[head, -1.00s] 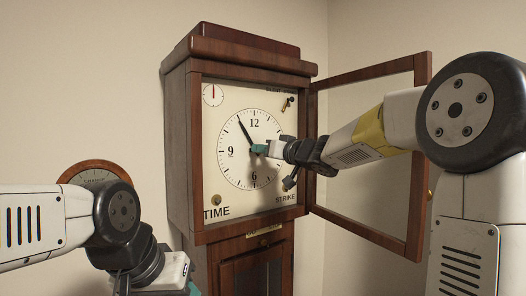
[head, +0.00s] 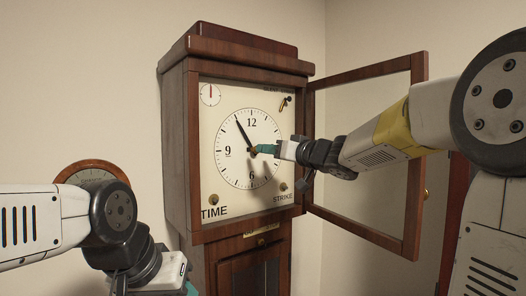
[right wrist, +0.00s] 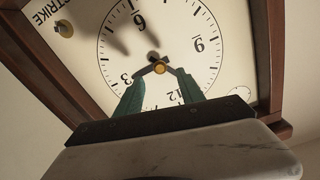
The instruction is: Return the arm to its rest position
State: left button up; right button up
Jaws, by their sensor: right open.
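My right gripper (head: 259,149) is open in front of the clock dial (head: 235,170), its teal fingertips close to the centre where the hands pivot. In the right wrist view the two teal fingers (right wrist: 161,82) stand apart, with nothing between them but the brass centre (right wrist: 159,68) of the dial beyond. I cannot tell whether they touch it. The long black clock hand (head: 243,130) points near 11; the other hand is hard to make out. My left gripper (head: 165,275) hangs at the lower left, cut off by the frame edge, so its jaws cannot be judged.
The clock's glazed wooden door (head: 418,160) stands open to the right, and my right arm passes in front of it. Winding knobs marked TIME (head: 213,199) and STRIKE (head: 283,187) sit low on the face. A round wooden gauge (head: 92,168) is on the wall behind my left arm.

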jog(key=shift+v, duration=1.2)
jog(key=s+d+f+m+g+h, duration=0.2)
jog(key=s+d+f+m+h, duration=0.4)
jog(key=s+d+f+h, duration=0.6)
jog(key=s+a+f+n+g+y, duration=0.1)
jog(key=s+f+g, duration=0.2)
jog(key=s+f, duration=0.3)
jog(key=s+a+f+g+y, duration=0.1)
jog(key=s+f+g+y, duration=0.1)
jog(key=s+f, duration=0.4)
jog(key=s+g, duration=0.1)
jog(key=s, duration=0.4)
jog(key=shift+a+n+y, duration=0.3)
jog(key=shift+a+n, duration=0.1)
